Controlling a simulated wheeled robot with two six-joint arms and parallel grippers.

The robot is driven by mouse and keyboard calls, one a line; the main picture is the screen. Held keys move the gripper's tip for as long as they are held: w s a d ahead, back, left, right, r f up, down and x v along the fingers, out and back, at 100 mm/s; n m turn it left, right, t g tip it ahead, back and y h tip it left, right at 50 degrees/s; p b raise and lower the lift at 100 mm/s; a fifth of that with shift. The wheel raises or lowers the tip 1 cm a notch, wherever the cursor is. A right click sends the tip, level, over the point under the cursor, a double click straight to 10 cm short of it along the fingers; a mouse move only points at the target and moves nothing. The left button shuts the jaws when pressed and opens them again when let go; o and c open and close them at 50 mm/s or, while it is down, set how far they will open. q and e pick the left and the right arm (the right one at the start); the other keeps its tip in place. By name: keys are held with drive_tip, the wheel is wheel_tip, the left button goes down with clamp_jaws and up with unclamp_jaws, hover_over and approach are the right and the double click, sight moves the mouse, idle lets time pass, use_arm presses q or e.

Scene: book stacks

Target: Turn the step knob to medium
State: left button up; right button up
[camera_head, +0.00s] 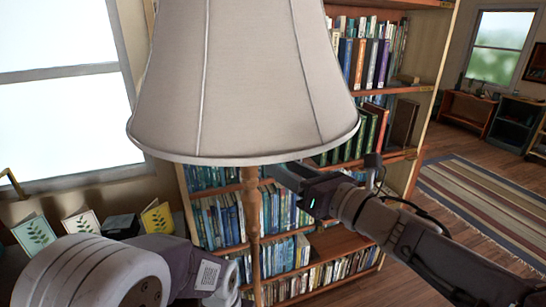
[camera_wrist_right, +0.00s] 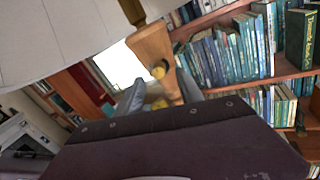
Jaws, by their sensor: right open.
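A floor lamp has a large pale fabric shade (camera_head: 245,85) and a slim wooden stem (camera_head: 252,215) below it. In the right wrist view the stem (camera_wrist_right: 153,55) widens into a wooden block carrying a small round brass knob (camera_wrist_right: 158,72). A second yellow piece (camera_wrist_right: 160,104) shows lower down, partly hidden by my gripper. My right gripper (camera_head: 283,180) is open, just right of the stem under the shade's lower rim. In the right wrist view its grey fingers stand either side of the lower block; contact cannot be told. Only part of my left arm shows.
A tall bookshelf (camera_head: 427,85) full of books stands behind the lamp. Cards with leaf pictures (camera_head: 82,222) stand at the left beneath a window (camera_head: 60,80). A striped rug (camera_head: 485,205) lies on open floor at the right.

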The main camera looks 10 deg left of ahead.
sight(267, 159)
drive_tip(key=p+x, duration=0.1)
drive_tip(key=x, duration=0.4)
drive_tip(key=shift+s, duration=0.2)
drive_tip(key=shift+w+a, duration=0.1)
drive_tip(key=shift+a, duration=0.25)
drive_tip(key=shift+d, duration=0.25)
drive_tip(key=shift+c, duration=0.3)
clamp_jaws()
